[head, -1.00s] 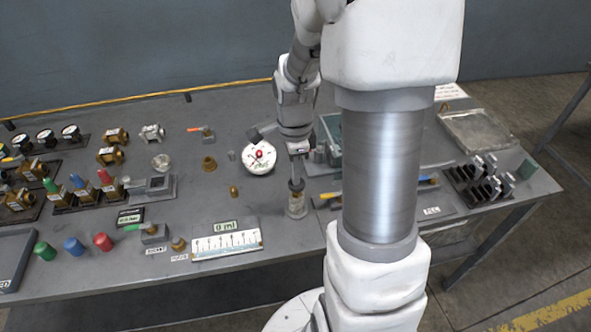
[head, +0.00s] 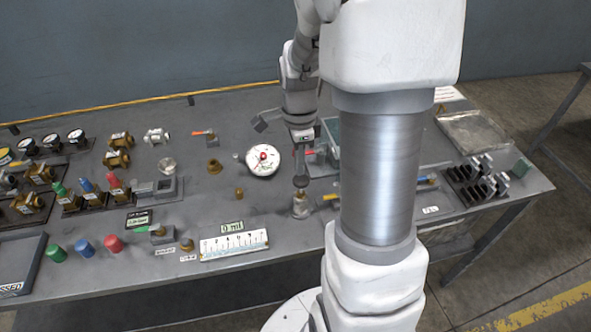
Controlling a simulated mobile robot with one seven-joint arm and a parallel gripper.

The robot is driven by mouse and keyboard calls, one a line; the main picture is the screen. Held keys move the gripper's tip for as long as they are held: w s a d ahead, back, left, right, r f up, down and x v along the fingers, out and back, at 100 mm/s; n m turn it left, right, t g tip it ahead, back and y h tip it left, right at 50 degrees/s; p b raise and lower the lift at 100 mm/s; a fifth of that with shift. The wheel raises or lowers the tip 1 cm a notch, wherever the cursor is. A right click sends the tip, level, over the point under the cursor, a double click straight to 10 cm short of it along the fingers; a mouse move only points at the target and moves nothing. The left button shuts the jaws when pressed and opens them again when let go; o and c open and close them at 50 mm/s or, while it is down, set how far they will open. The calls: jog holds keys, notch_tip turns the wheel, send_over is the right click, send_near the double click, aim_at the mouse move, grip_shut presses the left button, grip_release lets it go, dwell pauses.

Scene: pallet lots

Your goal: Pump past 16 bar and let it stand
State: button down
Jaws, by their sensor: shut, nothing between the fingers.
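A round white gauge (head: 263,160) with a red centre lies on the bench in the head view. Its needle and figures are too small to read. A short pale cylinder (head: 300,206), which looks like the pump, stands upright to the right of and nearer than the gauge. A dark knob or stem end (head: 301,183) shows just above it. My gripper (head: 302,170) points down over the cylinder, fingers shut and empty. Whether the fingertips touch the knob cannot be told at this size.
A white scale plate with a 0 ml display (head: 234,245) lies in front. Red, blue and green caps (head: 85,247), brass fittings (head: 118,158) and valves crowd the left. My column hides part of the bench.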

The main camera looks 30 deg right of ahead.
aim_at(299, 178)
notch_tip(299, 178, up, 8)
jog(key=shift+r, duration=0.25)
jog(key=shift+w+d, duration=0.1)
dwell(0.6)
notch_tip(299, 178, up, 3)
jog(key=shift+r, duration=0.15)
dwell(0.4)
notch_tip(299, 178, down, 14)
jog(key=shift+f, duration=0.1)
dwell(0.3)
jog(key=shift+b, duration=0.3)
